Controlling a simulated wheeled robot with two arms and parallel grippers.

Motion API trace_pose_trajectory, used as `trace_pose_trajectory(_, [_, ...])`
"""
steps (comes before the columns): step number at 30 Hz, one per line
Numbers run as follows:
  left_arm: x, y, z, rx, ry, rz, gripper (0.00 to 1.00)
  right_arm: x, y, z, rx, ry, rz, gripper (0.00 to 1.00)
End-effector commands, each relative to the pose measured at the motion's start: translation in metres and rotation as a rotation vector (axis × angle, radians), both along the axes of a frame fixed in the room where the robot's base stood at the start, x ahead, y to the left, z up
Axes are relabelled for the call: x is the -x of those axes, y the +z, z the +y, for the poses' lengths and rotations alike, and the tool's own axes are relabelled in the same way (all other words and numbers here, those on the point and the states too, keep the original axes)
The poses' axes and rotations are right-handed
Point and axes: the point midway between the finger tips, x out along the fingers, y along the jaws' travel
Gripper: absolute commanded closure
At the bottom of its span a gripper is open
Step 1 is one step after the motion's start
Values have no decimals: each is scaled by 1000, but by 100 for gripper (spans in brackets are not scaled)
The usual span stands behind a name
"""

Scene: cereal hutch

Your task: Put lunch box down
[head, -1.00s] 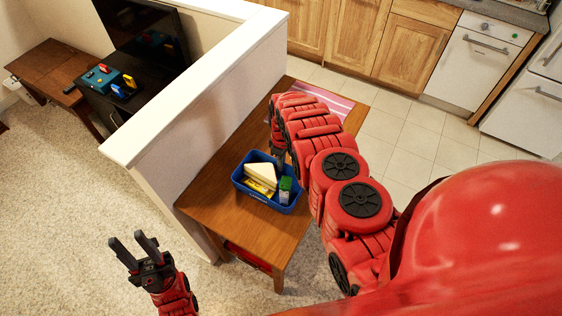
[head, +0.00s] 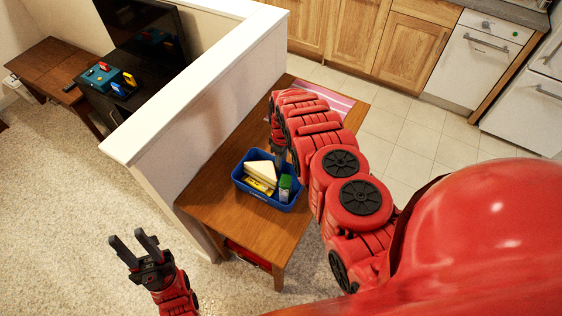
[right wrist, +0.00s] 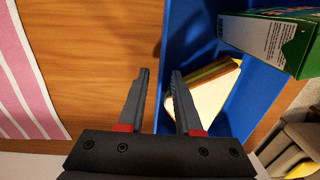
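The lunch box is a blue open-topped box (head: 262,197) standing on the wooden table (head: 215,195). It holds a sandwich (head: 262,172), a yellow item (head: 257,187) and a green-and-white carton (head: 285,187). My right gripper (head: 279,158) is at the box's far edge in the head view, partly hidden by its arm. In the right wrist view the fingers (right wrist: 162,85) are apart, with the box's blue wall (right wrist: 178,45) showing between them. One finger is on the table side and the other over the inside. My left gripper (head: 134,243) is open and empty above the carpet.
A white half wall (head: 210,90) runs along the table's left side. A pink striped mat (head: 328,101) lies at the table's far end. A teal box with colourful items (head: 105,78) stands on the black cabinet beyond the wall.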

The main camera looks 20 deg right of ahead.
Motion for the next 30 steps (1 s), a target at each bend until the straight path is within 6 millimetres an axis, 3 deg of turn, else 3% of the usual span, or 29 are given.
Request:
trace_pose_trajectory(19, [0, -31, 0, 0, 0, 0, 62, -4, 85, -4, -1, 0, -3, 67])
trace_pose_trajectory(22, [0, -26, 0, 0, 0, 0, 62, -5, 103, -5, 0, 1, -2, 67])
trace_pose_trajectory(30, [0, -25, 0, 0, 0, 0, 62, -5, 117, -5, 0, 0, -1, 67])
